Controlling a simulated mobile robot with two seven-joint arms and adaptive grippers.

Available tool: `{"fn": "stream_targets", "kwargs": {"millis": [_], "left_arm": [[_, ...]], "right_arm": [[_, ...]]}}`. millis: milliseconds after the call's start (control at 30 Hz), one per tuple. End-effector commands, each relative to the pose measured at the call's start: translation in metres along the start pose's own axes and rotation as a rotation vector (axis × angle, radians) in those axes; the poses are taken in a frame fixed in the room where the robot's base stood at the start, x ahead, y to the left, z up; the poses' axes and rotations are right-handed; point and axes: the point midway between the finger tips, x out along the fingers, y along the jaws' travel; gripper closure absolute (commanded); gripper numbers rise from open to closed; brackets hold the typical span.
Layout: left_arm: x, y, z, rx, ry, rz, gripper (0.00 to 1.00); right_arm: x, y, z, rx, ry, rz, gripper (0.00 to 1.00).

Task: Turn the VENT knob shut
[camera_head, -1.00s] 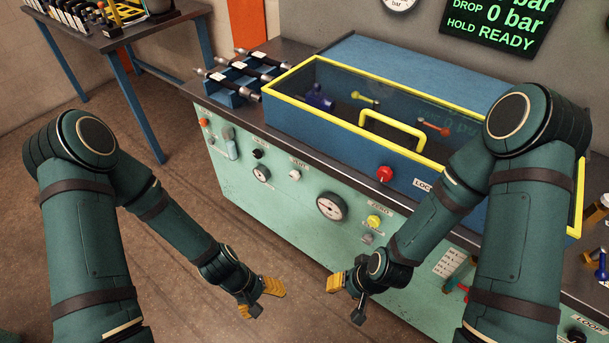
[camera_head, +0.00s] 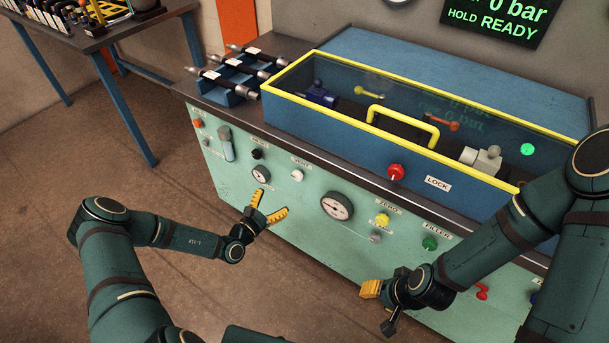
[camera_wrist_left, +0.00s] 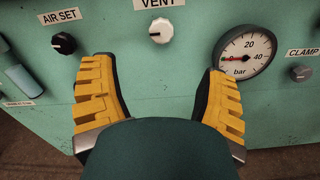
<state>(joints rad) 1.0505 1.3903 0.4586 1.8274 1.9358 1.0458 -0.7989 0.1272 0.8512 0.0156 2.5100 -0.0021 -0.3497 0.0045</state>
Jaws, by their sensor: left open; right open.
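The VENT knob (camera_head: 297,176) is a small white knob on the pale green front panel, under its VENT label. In the left wrist view the VENT knob (camera_wrist_left: 160,30) shows near the top middle, with a pointer mark on its face. My left gripper (camera_head: 270,203) is open and empty in front of the panel, below and left of the knob. In the left wrist view its yellow fingers (camera_wrist_left: 160,92) are spread apart, with the knob beyond and between them, not touched. My right gripper (camera_head: 378,305) is open, low in front of the panel's right part.
The black AIR SET knob (camera_wrist_left: 64,43) is left of the VENT knob, and a gauge (camera_wrist_left: 245,52) is right of it. A red knob (camera_head: 396,172) is on the blue case (camera_head: 340,143) above.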

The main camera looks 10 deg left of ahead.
Motion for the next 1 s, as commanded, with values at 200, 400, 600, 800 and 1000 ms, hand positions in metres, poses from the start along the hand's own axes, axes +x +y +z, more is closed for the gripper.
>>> {"fn": "stream_targets", "kwargs": {"millis": [200,400,600,800,1000], "left_arm": [[0.03,-0.002,0.0,0.0,-0.003,-0.004,0.26],[0.07,-0.003,-0.001,0.001,-0.004,-0.006,0.26],[0.106,-0.004,0.0,-0.001,-0.004,-0.007,0.26],[0.129,-0.003,0.0,0.0,-0.002,-0.007,0.26],[0.135,-0.003,0.001,-0.001,-0.001,-0.007,0.26]], "right_arm": [[0.007,0.003,-0.001,0.0,0.003,0.0,0.53],[0.016,0.006,-0.002,-0.001,0.007,0.0,0.53],[0.025,0.009,-0.003,-0.001,0.012,0.001,0.53],[0.03,0.011,-0.004,-0.002,0.015,0.001,0.53],[0.031,0.012,-0.004,-0.002,0.017,0.001,0.53]]}}
